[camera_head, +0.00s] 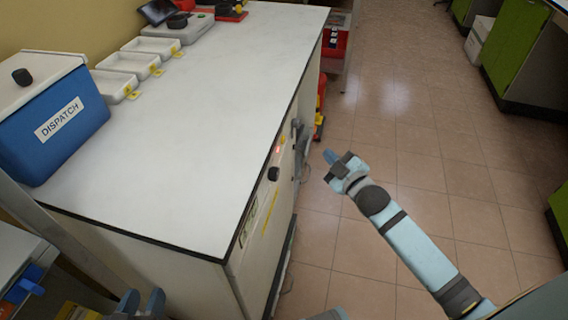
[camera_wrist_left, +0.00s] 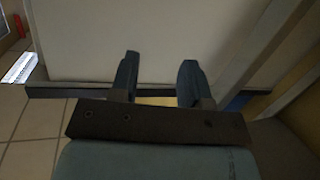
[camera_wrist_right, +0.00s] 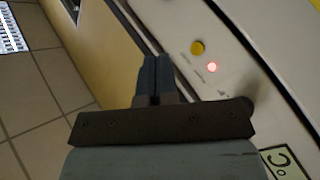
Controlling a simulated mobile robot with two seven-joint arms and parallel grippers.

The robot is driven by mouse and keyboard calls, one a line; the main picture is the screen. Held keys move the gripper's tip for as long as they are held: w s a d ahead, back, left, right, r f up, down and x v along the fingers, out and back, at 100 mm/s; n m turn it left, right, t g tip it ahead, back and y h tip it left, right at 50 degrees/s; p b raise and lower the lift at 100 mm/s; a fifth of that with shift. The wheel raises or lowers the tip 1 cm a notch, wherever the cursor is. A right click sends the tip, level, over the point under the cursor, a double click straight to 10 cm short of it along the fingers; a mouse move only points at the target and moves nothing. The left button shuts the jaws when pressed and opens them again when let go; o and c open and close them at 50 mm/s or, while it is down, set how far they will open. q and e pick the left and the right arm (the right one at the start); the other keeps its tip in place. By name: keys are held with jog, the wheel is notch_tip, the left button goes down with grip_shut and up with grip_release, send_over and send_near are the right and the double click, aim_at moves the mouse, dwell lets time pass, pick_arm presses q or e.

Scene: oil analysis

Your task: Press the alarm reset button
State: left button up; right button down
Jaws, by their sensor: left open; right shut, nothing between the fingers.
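A yellow button (camera_wrist_right: 197,47) sits on the pale front panel of the bench, next to a lit red light (camera_wrist_right: 211,67). In the head view the yellow button (camera_head: 282,139) and the red light (camera_head: 277,150) appear small on the bench's side face. I cannot read a label for the button. My right gripper (camera_head: 331,157) is shut and empty, out in front of this face and apart from it. In the right wrist view its fingertips (camera_wrist_right: 156,62) show left of the button. My left gripper (camera_head: 140,300) is open and empty at the bottom, low by the bench's near end.
A black knob (camera_head: 273,174) projects from the panel near the light. The white bench top (camera_head: 190,130) carries a blue DISPATCH box (camera_head: 60,125), white trays (camera_head: 128,62) and a device at the back. Tiled floor (camera_head: 400,120) on the right is clear. Green cabinets (camera_head: 515,60) stand beyond.

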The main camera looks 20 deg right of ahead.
aim_at(283, 140)
pick_arm(q)
jog(key=shift+d+f+b, duration=0.2)
jog(key=shift+f+b, duration=0.3)
jog(key=shift+b, duration=0.25)
pick_arm(e)
jog(key=shift+w+d+n+t, duration=0.4)
jog(key=shift+w+d, duration=0.3)
jog(key=shift+w, duration=0.25)
pick_arm(q)
jog(key=shift+t, duration=0.3)
pick_arm(e)
jog(key=shift+a+f, duration=0.1)
pick_arm(q)
jog(key=shift+w+d+r+t+h+b, duration=0.1)
jog(key=shift+d+r+t+h+b, duration=0.3)
jog(key=shift+r, duration=0.4)
jog(key=shift+w+d+r+t+h+b, duration=0.1)
jog(key=shift+d+r+t+h+b, duration=0.15)
jog(key=shift+r+b, duration=0.4)
jog(key=shift+w+d+r+t+h+b, duration=0.1)
jog(key=shift+d+r+t+h+b, duration=0.25)
jog(key=shift+r, duration=0.55)
pick_arm(e)
jog(key=w+a, duration=0.5)
jog(key=a, duration=0.2)
jog(key=shift+w, duration=0.15)
pick_arm(q)
jog(key=shift+r, duration=0.1)
